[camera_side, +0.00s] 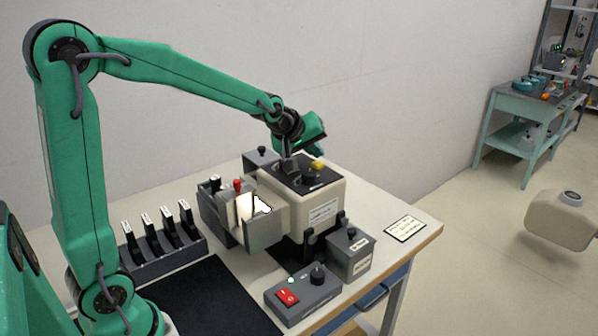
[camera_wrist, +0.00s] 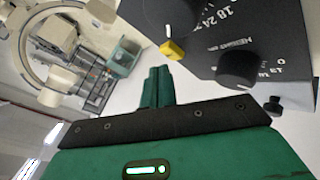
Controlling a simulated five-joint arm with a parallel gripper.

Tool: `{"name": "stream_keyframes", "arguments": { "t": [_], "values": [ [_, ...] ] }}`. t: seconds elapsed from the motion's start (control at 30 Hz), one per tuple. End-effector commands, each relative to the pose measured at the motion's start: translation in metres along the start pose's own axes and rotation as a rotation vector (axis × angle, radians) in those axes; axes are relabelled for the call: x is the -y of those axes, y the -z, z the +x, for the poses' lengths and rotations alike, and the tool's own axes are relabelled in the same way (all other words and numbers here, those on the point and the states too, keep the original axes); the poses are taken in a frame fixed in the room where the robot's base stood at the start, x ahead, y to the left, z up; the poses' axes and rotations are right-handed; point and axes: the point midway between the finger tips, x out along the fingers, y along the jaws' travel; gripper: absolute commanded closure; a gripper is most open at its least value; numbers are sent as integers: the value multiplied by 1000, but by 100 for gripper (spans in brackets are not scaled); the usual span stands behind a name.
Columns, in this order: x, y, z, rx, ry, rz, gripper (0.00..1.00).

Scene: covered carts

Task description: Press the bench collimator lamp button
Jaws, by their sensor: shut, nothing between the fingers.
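The bench collimator (camera_side: 322,190) is a cream box on the table with a dark top panel. A yellow button (camera_side: 317,164) stands on that panel. In the wrist view the yellow button (camera_wrist: 172,49) sits at the panel edge, beside a large black dial (camera_wrist: 168,15) and a smaller black knob (camera_wrist: 236,68). My gripper (camera_side: 319,151) is just above the panel, close to the yellow button. In the wrist view its green fingers (camera_wrist: 158,72) are together and empty, just below the button in the picture. I cannot tell whether they touch it.
A bright plate (camera_side: 250,206) stands left of the collimator. A rack of several black holders (camera_side: 160,258) is at left. A label card (camera_side: 405,229) lies right.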

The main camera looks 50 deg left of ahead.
Motion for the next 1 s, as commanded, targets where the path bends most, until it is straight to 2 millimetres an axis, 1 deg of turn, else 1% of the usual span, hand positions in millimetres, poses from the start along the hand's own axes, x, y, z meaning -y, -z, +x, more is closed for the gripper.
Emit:
{"name": "stream_keyframes", "arguments": {
  "t": [0.47, 1.0],
  "values": [
    [-2, 2, -2, -2, -2, 0, 100],
    [-21, 20, -27, -2, -2, 0, 100]
  ]
}}
